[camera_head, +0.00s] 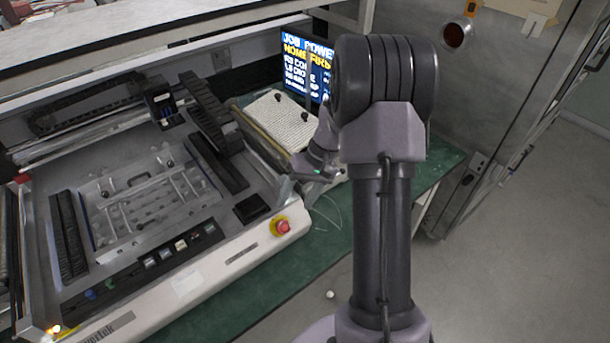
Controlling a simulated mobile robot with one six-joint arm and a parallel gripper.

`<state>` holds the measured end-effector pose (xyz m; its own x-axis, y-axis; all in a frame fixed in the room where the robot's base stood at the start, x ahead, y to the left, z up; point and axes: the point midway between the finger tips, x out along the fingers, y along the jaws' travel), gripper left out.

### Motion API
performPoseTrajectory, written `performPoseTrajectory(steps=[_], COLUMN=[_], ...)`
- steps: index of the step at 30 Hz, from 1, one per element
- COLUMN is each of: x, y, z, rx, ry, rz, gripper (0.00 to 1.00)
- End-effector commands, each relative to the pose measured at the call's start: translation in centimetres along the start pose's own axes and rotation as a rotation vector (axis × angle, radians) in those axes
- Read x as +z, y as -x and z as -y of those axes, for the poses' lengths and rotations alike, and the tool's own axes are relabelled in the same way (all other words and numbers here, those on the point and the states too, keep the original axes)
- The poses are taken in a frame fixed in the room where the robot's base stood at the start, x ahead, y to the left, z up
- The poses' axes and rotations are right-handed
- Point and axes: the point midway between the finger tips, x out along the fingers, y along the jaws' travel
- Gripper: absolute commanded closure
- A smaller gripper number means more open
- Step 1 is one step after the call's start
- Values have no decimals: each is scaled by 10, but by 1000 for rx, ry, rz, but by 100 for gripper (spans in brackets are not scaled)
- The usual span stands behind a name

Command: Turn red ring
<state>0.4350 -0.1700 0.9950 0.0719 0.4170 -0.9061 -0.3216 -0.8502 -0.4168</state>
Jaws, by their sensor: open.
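A red knob (283,227) with a yellow base sits on the front right corner of the white machine (205,275). It is the clearest red round part in view; I cannot tell whether it is the red ring. My gripper (290,190) is open and small in view, left of my arm. It is above and to the right of the red knob, apart from it in the picture. No object shows between its fingers. My wrist and arm hide part of the area behind.
A screen (306,65) stands behind my gripper. A white textured pad (282,118) lies left of it. A metal cabinet (490,110) with a dark red round part (455,35) stands at right. A green table (245,292) runs under the machine; grey floor is open at right.

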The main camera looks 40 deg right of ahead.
Motion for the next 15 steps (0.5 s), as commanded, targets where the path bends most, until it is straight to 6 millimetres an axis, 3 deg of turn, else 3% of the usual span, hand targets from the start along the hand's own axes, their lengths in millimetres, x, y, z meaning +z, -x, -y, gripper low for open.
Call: performPoseTrajectory(steps=[1, 6, 10, 15], x=[0, 0, 0, 0], y=[21, 66, 83, 87], z=[2, 1, 1, 0], rx=[1, 0, 0, 0], ry=[-1, 0, 0, 0], rz=[-4, -2, -1, 2], gripper=[41, 41, 41, 41])
